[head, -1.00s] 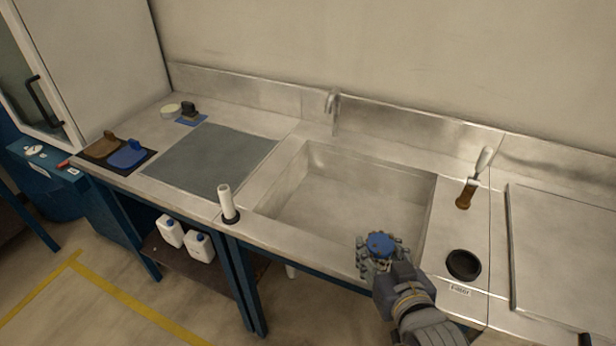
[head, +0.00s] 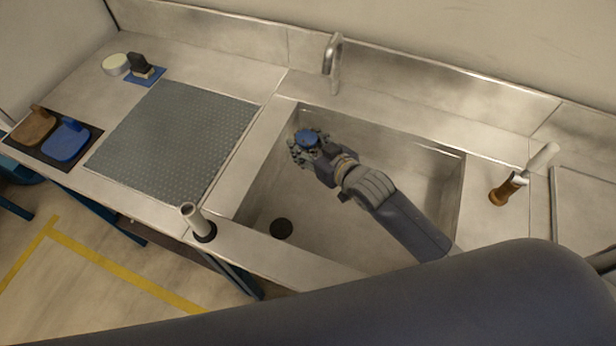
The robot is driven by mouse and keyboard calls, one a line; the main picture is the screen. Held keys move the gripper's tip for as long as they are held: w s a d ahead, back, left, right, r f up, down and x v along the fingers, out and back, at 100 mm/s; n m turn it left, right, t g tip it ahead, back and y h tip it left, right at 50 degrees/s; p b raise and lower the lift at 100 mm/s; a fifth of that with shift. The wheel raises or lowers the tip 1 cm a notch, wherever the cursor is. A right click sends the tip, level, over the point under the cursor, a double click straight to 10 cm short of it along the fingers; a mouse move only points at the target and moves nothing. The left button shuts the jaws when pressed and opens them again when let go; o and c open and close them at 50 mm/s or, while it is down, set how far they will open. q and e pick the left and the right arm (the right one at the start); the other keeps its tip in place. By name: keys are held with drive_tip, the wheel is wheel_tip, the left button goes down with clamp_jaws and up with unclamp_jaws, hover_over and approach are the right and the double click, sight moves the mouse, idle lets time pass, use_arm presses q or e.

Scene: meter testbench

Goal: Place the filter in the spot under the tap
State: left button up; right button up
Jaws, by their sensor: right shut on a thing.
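The filter (head: 309,138) shows as a round blue top in my right gripper (head: 306,147). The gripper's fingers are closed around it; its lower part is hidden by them. The gripper is over the back left part of the steel sink (head: 380,145), reaching in from the right. The metal tap (head: 333,62) stands behind the sink's back rim, a little right of and behind the gripper. I cannot tell how high the filter is above the sink floor. My left gripper is not in view.
A dark round drain (head: 281,228) is in the sink floor. A brown-handled tool (head: 508,188) is on the right. A grey mat (head: 175,135) lies left of the sink. My own arm covers the lower foreground.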

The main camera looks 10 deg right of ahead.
drive_tip(key=shift+w+d+f, duration=0.1)
drive_tip(key=shift+d+f, duration=0.05)
drive_tip(key=shift+f, duration=0.4)
drive_tip(key=shift+w+d+f, duration=0.1)
drive_tip(key=shift+f, duration=0.4)
wheel_tip(320, 180, down, 4)
drive_tip(key=shift+w+f, duration=0.1)
drive_tip(key=shift+w, duration=0.05)
drive_tip(key=shift+f, duration=0.6)
wheel_tip(320, 180, down, 2)
drive_tip(key=shift+f, duration=0.7)
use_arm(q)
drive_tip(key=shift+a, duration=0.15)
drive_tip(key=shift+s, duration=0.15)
